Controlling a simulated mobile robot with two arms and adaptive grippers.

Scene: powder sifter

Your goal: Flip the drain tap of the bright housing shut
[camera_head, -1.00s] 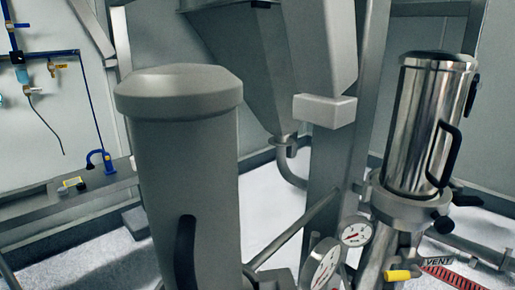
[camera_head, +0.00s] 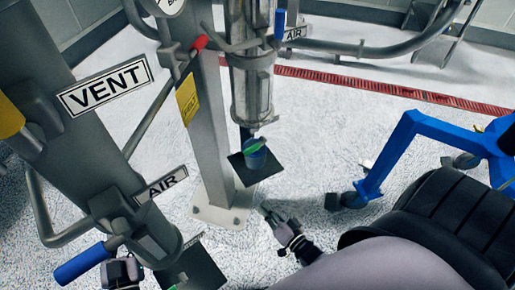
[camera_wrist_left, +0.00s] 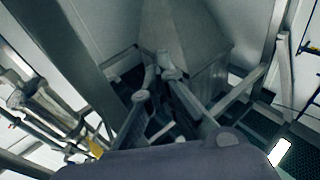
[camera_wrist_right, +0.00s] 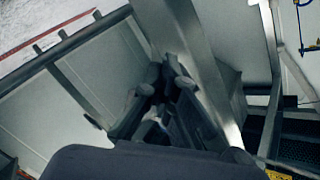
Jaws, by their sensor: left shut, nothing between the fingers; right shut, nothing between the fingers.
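The bright housing (camera_head: 253,85) is a polished metal cylinder in the upper middle of the head view. Whether the tap is open I cannot tell. My right gripper (camera_head: 265,211) is below the lever in the picture, apart from it, shut and empty. My left gripper (camera_head: 121,272) is at the bottom left, partly hidden; its fingers show in the left wrist view (camera_wrist_left: 155,83), shut and empty. The right fingers also show in the right wrist view (camera_wrist_right: 163,82).
A grey post (camera_head: 208,130) stands just left of the bright housing. A dark mat (camera_head: 244,177) lies below it. A red handle (camera_head: 199,43) and blue handles (camera_head: 280,24) (camera_head: 82,263) stick out. A blue frame (camera_head: 395,150) and black seat-like thing (camera_head: 440,215) stand right. Floor between is clear.

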